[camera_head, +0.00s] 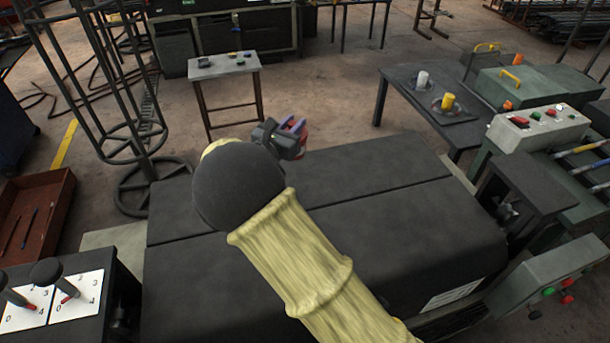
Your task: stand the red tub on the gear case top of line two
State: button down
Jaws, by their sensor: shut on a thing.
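My gripper (294,127) is in the upper middle of the head view, beyond the dark round joint of my arm. It is shut on the red tub (304,138). Only a small red part of the tub shows behind the fingers. The tub is in front of the far part of a wide dark casing (390,235) with a seam across its top; the gap between them cannot be judged. A smaller dark flat top (525,182) stands at the right. No label shows which surface is the gear case top of line two.
A small table (222,68) with small items stands beyond my gripper. A dark table (398,98) at right holds a white and a yellow cylinder. A wire-frame stand (135,150) rises at left. Control boxes (540,130) line the right; numbered levers (45,272) stand lower left.

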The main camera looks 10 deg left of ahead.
jog(key=shift+f, duration=3.1)
jog(key=shift+f, duration=0.1)
jog(key=shift+f+p, duration=0.3)
jog(key=shift+f, duration=1.45)
